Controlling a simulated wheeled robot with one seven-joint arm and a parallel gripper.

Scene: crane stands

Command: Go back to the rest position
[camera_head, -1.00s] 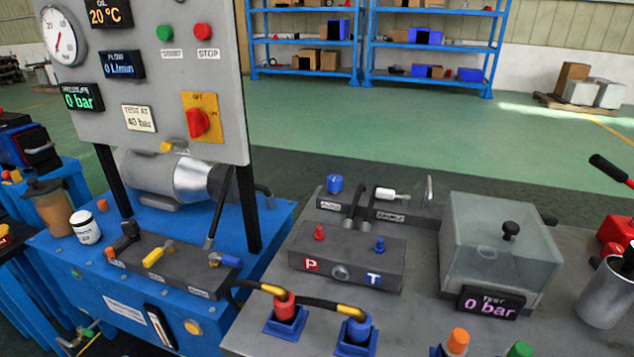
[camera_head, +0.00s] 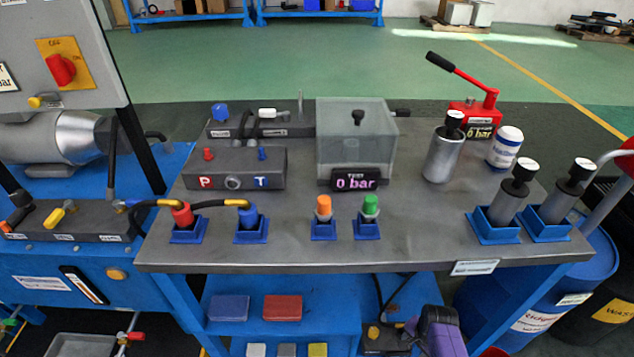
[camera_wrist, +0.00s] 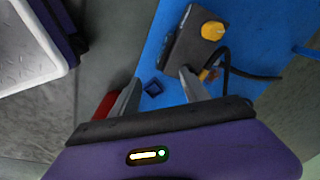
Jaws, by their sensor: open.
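My gripper shows in the wrist view (camera_wrist: 160,90) with its two grey fingers spread apart and nothing held between them. A purple part of my arm also shows at the bottom of the head view, in front of the bench's lower shelf. Beyond the fingers lies a blue surface with a dark block (camera_wrist: 195,40) that carries a yellow knob (camera_wrist: 212,30) and a black cable. A small dark blue square piece (camera_wrist: 152,87) shows between the fingers, apart from them as far as I can tell. Something red lies beside the left finger; what it is stays unclear.
The grey bench top (camera_head: 300,255) holds a clear test box (camera_head: 355,140), a P/T block (camera_head: 235,168), hose couplings in blue holders, metal cylinders and a red hand pump (camera_head: 475,118). Blue drums stand at right. The lower blue shelf holds a blue block (camera_head: 228,308) and a red block (camera_head: 282,308).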

